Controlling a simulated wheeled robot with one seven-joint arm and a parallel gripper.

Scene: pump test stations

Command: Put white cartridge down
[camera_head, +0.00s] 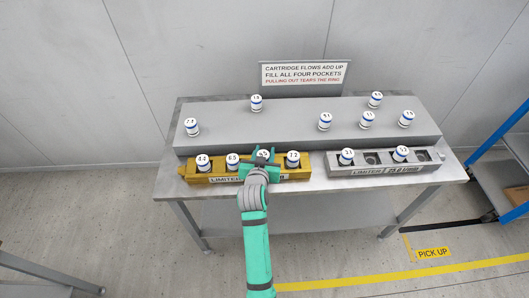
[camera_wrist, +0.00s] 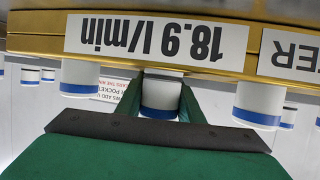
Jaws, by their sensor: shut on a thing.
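My gripper (camera_head: 262,158) is over the third pocket from the left of the yellow holder (camera_head: 217,179). It is shut on a white cartridge with a blue band (camera_head: 263,154). The cartridge is upright, between both fingers, and also shows in the upside-down wrist view (camera_wrist: 161,93). I cannot tell whether its base rests fully in the pocket. Other white cartridges stand in the yellow holder to its left (camera_head: 232,161) and right (camera_head: 293,159). The wrist view shows the holder's front label, 18.9 l/min (camera_wrist: 155,37).
A grey holder (camera_head: 376,171) to the right has two cartridges and two empty pockets. Several cartridges stand on the raised grey shelf (camera_head: 285,122) behind. A sign (camera_head: 304,74) stands at the back. A blue-framed rack (camera_head: 515,150) is at the far right.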

